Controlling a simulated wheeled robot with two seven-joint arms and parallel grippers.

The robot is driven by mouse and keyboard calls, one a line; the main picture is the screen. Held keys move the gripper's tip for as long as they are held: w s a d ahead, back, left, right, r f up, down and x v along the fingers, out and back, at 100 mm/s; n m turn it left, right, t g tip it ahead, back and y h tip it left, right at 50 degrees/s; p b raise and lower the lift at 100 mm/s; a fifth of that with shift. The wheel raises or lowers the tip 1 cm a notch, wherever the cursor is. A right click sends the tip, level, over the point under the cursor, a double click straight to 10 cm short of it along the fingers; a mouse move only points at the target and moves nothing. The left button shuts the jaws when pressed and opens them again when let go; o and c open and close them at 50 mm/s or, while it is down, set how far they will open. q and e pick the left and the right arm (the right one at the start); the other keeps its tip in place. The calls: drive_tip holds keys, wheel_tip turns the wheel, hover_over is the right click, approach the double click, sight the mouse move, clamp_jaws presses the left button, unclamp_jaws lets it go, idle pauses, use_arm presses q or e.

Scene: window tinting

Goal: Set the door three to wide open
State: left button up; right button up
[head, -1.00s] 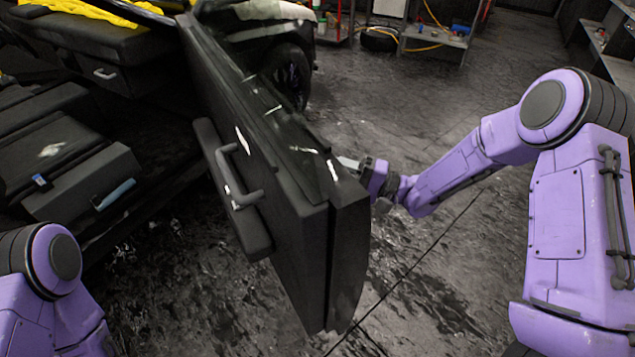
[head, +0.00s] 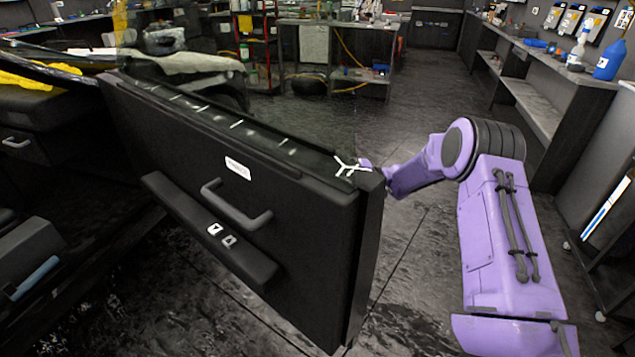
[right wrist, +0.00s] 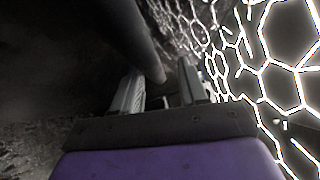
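The black car door (head: 230,190) stands swung out from the car, its inner side with a grab handle (head: 236,207) facing me. Its free end is at the right, near my right arm. My right gripper is mostly hidden behind the door's top right corner in the head view. In the right wrist view, the right gripper (right wrist: 160,92) has its two fingers apart, with a dark rounded bar (right wrist: 140,35) reaching down between them; I cannot tell firm contact. A bright hexagon pattern shows on the surface beside it. My left gripper is out of view.
The car's dark interior with a yellow cloth (head: 25,82) is at the left. A workbench (head: 335,45) stands at the back. A shelf counter (head: 545,75) with a blue bottle (head: 609,62) runs along the right.

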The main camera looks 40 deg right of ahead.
drive_tip(key=b+v, duration=0.1)
drive_tip(key=v, duration=0.9)
drive_tip(key=shift+s+d, duration=0.25)
drive_tip(key=shift+f, duration=0.15)
